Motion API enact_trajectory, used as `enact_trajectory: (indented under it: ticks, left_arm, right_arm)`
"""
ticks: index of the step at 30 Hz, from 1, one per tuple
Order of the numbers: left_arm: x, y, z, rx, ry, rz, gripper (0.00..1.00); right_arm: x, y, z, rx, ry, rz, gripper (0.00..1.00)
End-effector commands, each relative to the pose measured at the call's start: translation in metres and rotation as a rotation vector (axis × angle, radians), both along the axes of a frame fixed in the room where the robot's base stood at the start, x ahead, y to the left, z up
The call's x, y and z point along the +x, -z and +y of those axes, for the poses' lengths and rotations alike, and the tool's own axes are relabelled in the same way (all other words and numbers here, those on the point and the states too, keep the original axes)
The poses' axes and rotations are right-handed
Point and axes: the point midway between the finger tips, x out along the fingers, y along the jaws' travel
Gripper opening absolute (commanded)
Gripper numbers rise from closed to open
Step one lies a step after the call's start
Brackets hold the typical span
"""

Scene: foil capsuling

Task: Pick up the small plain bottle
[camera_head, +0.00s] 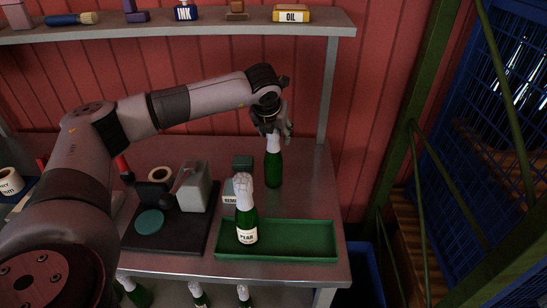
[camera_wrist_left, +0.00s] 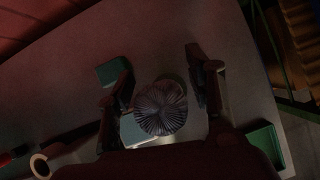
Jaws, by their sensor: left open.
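The small plain bottle (camera_head: 273,168) is green with a pale foil top and no label that I can see. It stands upright on the metal table behind the green tray. In the left wrist view its pleated foil top (camera_wrist_left: 160,107) shows from above. My left gripper (camera_head: 275,130) points down at the top of this bottle. In the wrist view the left gripper's (camera_wrist_left: 160,65) two fingers are spread on either side of the foil top, with gaps visible. My right gripper is not in view.
A labelled green bottle (camera_head: 246,225) stands in the green tray (camera_head: 305,240), in front of the plain one. A grey block-shaped device (camera_head: 194,187) on a dark base and a small green box (camera_head: 243,162) stand to the left. A shelf (camera_head: 180,27) runs above the table.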

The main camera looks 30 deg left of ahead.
Motion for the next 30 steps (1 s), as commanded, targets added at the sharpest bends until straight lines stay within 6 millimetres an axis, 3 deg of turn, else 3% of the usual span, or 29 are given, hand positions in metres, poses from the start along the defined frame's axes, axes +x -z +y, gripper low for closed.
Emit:
enact_trajectory:
  ticks: [8,30]
  left_arm:
    - [0.0014,0.0027,0.0004,0.000,0.000,-0.001,0.48]
    - [0.0012,0.0023,0.0004,-0.001,0.000,0.000,0.00]
  right_arm:
    - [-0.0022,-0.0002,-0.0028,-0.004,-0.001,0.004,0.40]
    - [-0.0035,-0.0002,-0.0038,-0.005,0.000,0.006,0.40]
